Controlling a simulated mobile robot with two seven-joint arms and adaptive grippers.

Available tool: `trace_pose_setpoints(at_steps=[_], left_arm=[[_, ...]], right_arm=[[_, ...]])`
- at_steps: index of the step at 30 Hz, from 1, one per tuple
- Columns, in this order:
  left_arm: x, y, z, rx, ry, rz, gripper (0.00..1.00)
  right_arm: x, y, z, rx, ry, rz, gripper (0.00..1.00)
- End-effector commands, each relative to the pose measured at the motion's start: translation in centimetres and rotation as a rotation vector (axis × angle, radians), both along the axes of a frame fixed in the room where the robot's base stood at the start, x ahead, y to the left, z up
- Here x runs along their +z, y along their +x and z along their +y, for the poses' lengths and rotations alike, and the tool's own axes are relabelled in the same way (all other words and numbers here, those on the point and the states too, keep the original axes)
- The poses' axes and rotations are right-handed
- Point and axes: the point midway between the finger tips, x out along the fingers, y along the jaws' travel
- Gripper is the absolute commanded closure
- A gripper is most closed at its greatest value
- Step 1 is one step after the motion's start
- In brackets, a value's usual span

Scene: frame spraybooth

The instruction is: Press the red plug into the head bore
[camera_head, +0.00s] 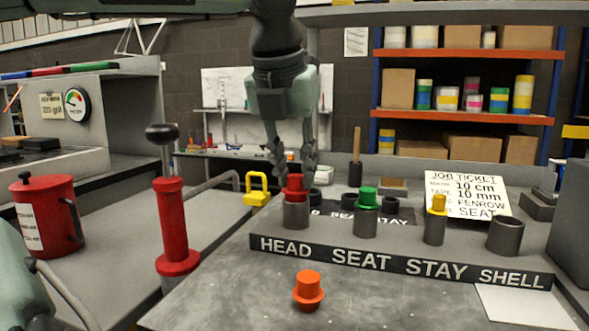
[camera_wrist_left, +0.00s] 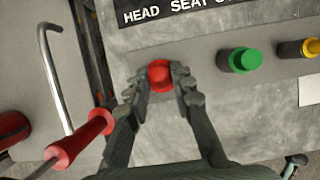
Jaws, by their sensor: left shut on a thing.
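My left gripper (camera_head: 294,168) comes down from above and is shut on the red plug (camera_head: 295,186). The red plug also shows between the fingers in the left wrist view (camera_wrist_left: 160,75). It stands upright at the mouth of the grey head tube (camera_head: 296,215), behind the word HEAD. The bore is hidden under the plug, so I cannot tell how deep the plug sits. My right gripper does not show.
A green plug (camera_head: 368,196) stands in the SEAT tube and a yellow plug (camera_head: 438,203) in the STAY tube. The SHELL tube (camera_head: 505,236) has no plug. An orange plug (camera_head: 308,289) stands in front on the bench. A red pump (camera_head: 173,230) stands upright at left.

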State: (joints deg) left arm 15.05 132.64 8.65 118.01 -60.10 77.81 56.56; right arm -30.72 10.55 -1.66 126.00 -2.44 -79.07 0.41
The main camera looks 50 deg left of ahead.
Motion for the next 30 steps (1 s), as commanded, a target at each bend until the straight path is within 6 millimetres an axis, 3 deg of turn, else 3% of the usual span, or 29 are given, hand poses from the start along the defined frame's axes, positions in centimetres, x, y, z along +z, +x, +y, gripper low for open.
trace_pose_setpoints(at_steps=[15,16,21,30], left_arm=[[-1.3,0.0,0.0,0.0,-0.001,0.002,1.0],[-1.3,0.0,0.0,0.0,-0.001,0.002,0.76],[-1.2,0.0,0.0,0.0,0.0,0.001,0.55],[-1.1,0.0,0.0,0.0,0.0,0.0,0.53]], right_arm=[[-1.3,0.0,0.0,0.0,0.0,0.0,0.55],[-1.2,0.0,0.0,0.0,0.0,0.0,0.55],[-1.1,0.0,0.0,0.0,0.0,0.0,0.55],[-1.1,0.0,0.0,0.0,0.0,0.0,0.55]])
